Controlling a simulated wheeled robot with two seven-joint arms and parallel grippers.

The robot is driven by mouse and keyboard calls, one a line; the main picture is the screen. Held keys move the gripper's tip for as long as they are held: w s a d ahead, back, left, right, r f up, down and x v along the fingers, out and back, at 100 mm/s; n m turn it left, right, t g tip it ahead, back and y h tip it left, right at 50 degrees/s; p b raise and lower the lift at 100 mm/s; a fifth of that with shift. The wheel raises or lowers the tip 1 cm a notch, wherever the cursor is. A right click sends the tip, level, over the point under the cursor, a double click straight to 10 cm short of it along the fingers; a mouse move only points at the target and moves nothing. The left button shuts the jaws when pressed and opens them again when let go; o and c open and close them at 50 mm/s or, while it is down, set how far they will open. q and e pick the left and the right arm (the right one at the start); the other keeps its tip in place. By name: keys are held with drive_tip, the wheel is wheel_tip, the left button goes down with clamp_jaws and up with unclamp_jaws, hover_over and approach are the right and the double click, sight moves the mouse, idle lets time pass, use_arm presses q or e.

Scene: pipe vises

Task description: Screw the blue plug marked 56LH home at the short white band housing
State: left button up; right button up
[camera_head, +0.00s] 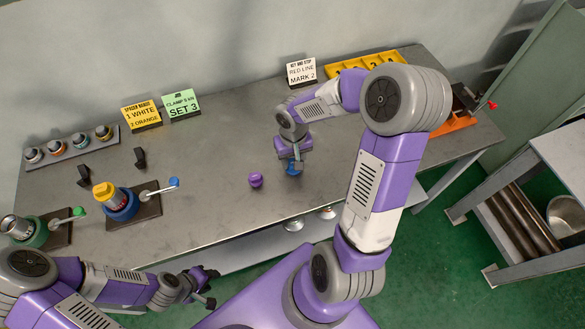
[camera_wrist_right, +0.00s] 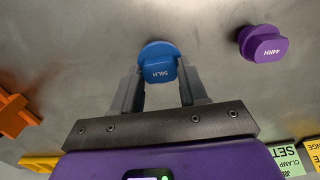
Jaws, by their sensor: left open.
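The blue plug marked 56LH (camera_wrist_right: 158,72) stands on the bench between the two fingers of my right gripper (camera_wrist_right: 160,85). In the head view the blue plug (camera_head: 294,169) shows just below the right gripper (camera_head: 291,157). The fingers flank its tab closely; whether they press on it I cannot tell. A grey metal housing (camera_head: 14,226) sits in the green vise (camera_head: 30,234) at the far left. A yellow-topped housing (camera_head: 105,193) stands in the blue vise (camera_head: 122,209). I cannot make out a short white band on either. My left gripper (camera_head: 203,285) is open and empty, off the bench's front edge.
A purple plug marked 44RH (camera_wrist_right: 263,45) stands beside the blue one, also in the head view (camera_head: 256,180). A rack (camera_head: 72,147) with several ringed parts lies at the back left. Signs (camera_head: 181,105) and a yellow tray (camera_head: 345,66) line the back.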

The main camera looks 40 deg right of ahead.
drive_tip(key=shift+r, duration=0.1)
drive_tip(key=c, duration=0.6)
